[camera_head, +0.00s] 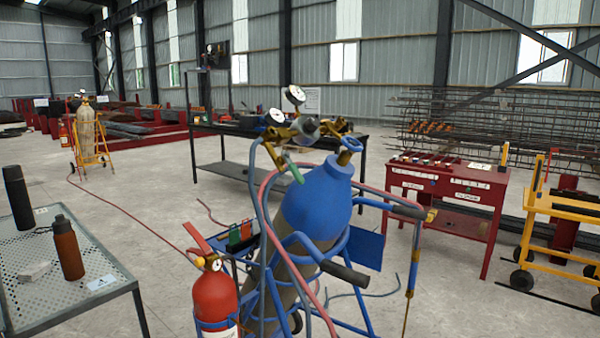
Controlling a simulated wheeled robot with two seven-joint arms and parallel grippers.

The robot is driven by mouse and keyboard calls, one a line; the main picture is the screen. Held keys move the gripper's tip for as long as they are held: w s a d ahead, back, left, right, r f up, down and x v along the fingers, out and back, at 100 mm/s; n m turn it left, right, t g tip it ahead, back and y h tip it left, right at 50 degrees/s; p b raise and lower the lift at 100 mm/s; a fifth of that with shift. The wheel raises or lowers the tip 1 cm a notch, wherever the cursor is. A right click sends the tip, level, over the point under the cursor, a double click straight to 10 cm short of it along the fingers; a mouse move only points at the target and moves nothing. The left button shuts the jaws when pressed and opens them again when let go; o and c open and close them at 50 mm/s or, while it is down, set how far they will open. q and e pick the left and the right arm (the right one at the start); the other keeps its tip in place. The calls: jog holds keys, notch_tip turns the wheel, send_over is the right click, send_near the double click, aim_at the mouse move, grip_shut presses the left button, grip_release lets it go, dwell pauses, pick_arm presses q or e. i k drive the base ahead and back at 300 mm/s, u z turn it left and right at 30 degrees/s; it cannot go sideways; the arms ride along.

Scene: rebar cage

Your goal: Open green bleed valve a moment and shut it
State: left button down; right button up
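A blue-topped gas cylinder (318,198) leans in a blue cart (365,310) in the middle of the view. A brass regulator with two round gauges (295,95) sits at its top. A small green lever or valve handle (294,172) hangs below the regulator, beside the cylinder's left shoulder. Whether it is open or shut cannot be told. A blue handwheel (351,145) is at the right of the cylinder top. Neither of my grippers is in view.
A red fire extinguisher (214,298) stands on the cart's left. Red and blue hoses drape around the cart. A perforated table (100,290) with two bottles is at left. A red cabinet (448,190) and yellow cart (565,210) stand at right. Concrete floor lies open between.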

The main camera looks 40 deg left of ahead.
aim_at(300, 180)
jog(key=u, duration=0.5)
jog(key=k, duration=0.65)
jog(key=u, duration=0.85)
jog(key=i, duration=0.85)
jog(key=z, duration=0.15)
